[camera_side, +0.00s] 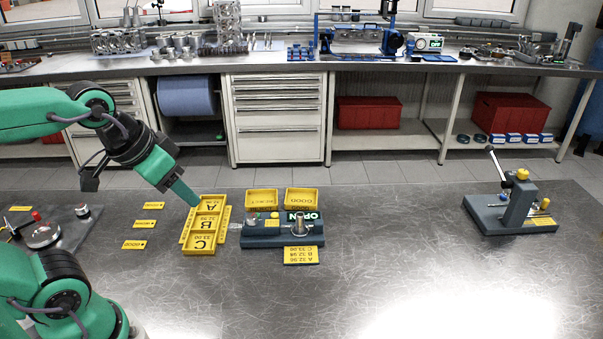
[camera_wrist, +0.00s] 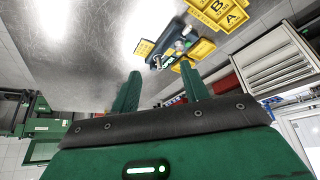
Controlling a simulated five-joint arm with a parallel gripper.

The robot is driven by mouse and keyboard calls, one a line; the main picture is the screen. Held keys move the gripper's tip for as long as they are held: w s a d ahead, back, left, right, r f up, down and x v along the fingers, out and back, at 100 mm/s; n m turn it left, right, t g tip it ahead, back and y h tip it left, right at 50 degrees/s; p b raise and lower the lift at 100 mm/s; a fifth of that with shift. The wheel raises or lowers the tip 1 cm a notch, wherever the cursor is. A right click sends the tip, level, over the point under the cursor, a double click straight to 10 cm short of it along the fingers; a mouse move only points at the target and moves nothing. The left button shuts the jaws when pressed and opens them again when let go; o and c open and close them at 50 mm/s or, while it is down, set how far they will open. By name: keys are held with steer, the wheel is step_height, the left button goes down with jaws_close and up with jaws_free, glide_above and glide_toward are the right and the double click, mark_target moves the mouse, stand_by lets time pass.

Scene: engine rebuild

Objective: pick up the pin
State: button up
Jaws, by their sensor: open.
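I cannot make out a separate pin in either view. A yellow three-compartment tray (camera_side: 187,241), lettered A, B and C, stands on the metal bench and also shows at the top of the wrist view (camera_wrist: 232,27). A dark gauge fixture marked OPEN (camera_side: 262,242) stands right of the tray, with an upright metal cylinder (camera_side: 299,224) on it. The fixture also shows in the wrist view (camera_wrist: 160,58). My gripper (camera_side: 193,201) overlaps the tray's upper left corner in the side view. In the wrist view its green fingers (camera_wrist: 160,72) are apart with nothing between them.
Two yellow bins, REJECT (camera_side: 262,206) and GOOD (camera_side: 302,208), sit behind the fixture. A yellow size card (camera_side: 300,256) lies in front. A lever press (camera_side: 515,205) stands far right. Small yellow labels (camera_side: 148,223) lie left of the tray. The bench between fixture and press is clear.

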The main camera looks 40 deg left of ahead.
steer(key=m+g, duration=0.5)
steer(key=m, duration=0.1)
glide_above(300, 214)
steer(key=f, duration=1.3)
steer(key=shift+s+f, duration=0.1)
steer(key=shift+s, duration=0.15)
steer(key=shift+w+d+f+m, duration=0.1)
steer(key=shift+w+f+m, duration=0.15)
steer(key=shift+f+m, duration=0.1)
steer(key=shift+f, duration=1.3)
steer(key=shift+f, duration=0.1)
steer(key=shift+f, duration=2.5)
